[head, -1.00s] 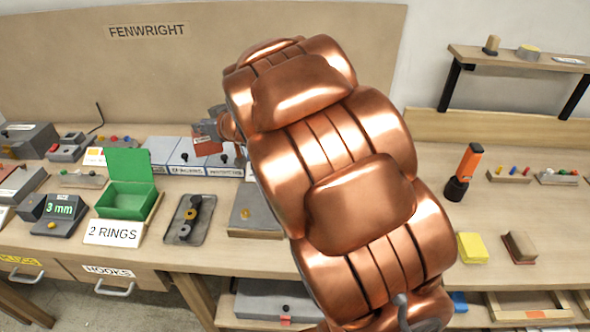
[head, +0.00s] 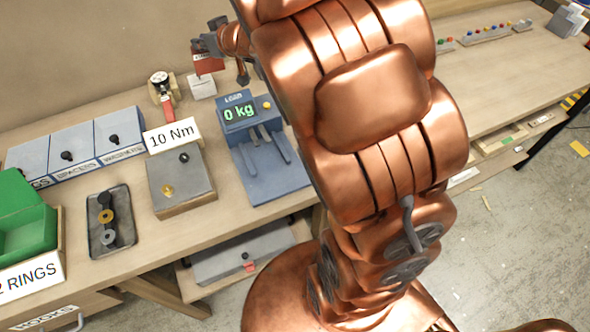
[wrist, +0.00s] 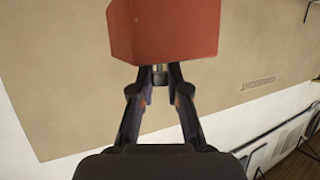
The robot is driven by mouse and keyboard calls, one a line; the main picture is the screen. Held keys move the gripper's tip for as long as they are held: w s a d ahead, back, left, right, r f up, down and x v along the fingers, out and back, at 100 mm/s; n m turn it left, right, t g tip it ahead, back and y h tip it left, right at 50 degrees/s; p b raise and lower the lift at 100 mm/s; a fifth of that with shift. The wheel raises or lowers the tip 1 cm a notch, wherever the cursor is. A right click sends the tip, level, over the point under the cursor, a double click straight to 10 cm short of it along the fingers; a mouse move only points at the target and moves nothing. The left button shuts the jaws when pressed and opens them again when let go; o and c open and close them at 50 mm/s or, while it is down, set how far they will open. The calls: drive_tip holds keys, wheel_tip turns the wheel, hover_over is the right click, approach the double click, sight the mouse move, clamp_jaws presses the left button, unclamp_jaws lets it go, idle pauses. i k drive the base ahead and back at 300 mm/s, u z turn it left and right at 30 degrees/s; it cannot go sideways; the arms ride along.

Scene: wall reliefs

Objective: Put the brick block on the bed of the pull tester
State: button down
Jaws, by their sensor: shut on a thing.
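The red brick block (wrist: 163,28) is held at the fingertips of my gripper (wrist: 160,75) in the wrist view. In the head view the brick block (head: 207,63) shows small beside my gripper (head: 222,45), raised above the back of the bench. The pull tester (head: 254,125) is blue, with a display reading 0 kg. Its flat bed (head: 272,184) looks empty, though my arm hides part of its right side. My gripper is up and to the left of the tester in the head view, apart from it.
A grey block with a 10 Nm card (head: 182,180) stands left of the tester. A dial gauge (head: 161,88) with a red handle and a small white box (head: 202,86) stand behind. A green box (head: 25,215) and a tray with knobs (head: 110,220) are farther left.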

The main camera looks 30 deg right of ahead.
sight(278, 182)
drive_tip(key=z, duration=0.05)
drive_tip(key=k, duration=1.7)
drive_tip(key=u, duration=1.05)
drive_tip(key=i, duration=0.5)
